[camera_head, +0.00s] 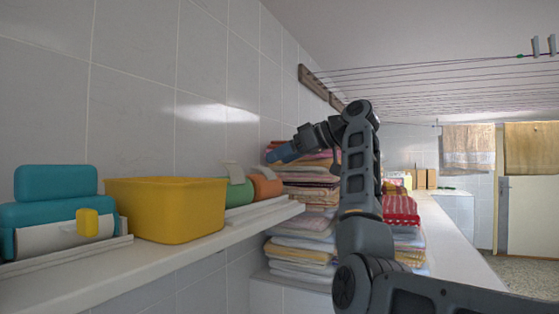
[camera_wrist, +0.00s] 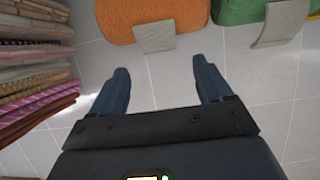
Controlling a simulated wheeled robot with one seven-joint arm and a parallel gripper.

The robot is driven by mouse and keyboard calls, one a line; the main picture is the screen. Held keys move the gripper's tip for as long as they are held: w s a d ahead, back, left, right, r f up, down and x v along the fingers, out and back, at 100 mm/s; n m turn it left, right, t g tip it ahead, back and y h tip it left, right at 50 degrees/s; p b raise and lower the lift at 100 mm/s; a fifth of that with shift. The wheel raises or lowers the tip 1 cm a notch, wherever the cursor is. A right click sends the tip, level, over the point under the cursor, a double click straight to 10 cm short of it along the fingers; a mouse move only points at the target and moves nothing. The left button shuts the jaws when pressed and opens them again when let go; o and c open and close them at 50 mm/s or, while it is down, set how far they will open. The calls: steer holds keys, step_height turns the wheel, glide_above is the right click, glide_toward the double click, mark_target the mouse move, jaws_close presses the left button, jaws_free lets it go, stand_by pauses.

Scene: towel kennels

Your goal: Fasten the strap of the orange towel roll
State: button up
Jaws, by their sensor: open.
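The orange towel roll (camera_head: 266,188) lies on the wall shelf, right of the green roll. Its pale grey strap (camera_head: 263,171) has an end standing up off the roll. In the wrist view the orange roll (camera_wrist: 165,12) is at the top, with the strap's flap (camera_wrist: 155,37) reaching from its edge toward my fingers. My gripper (camera_wrist: 160,70) is open and empty, its two blue fingers apart and pointing at the orange roll without touching it. In the head view my gripper (camera_head: 279,155) is above and slightly right of the roll.
A green roll (camera_head: 238,193) with a strap (camera_wrist: 280,22) lies beside the orange one.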

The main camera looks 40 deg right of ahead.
mark_target(264, 168)
steer(key=shift+w+a+f+t+y+b, duration=0.3)
steer(key=shift+w+f+t, duration=0.2)
steer(key=shift+w+t, duration=0.35)
steer(key=shift+w+a+f+t+y+b, duration=0.15)
steer(key=shift+w+a+f+t+y, duration=0.25)
steer(key=shift+w, duration=0.6)
steer(key=shift+w+a+f+t+y+b, duration=0.1)
steer(key=shift+w+a+f+t+b, duration=0.2)
steer(key=shift+w+f+t, duration=0.45)
steer(key=shift+w+r, duration=0.2)
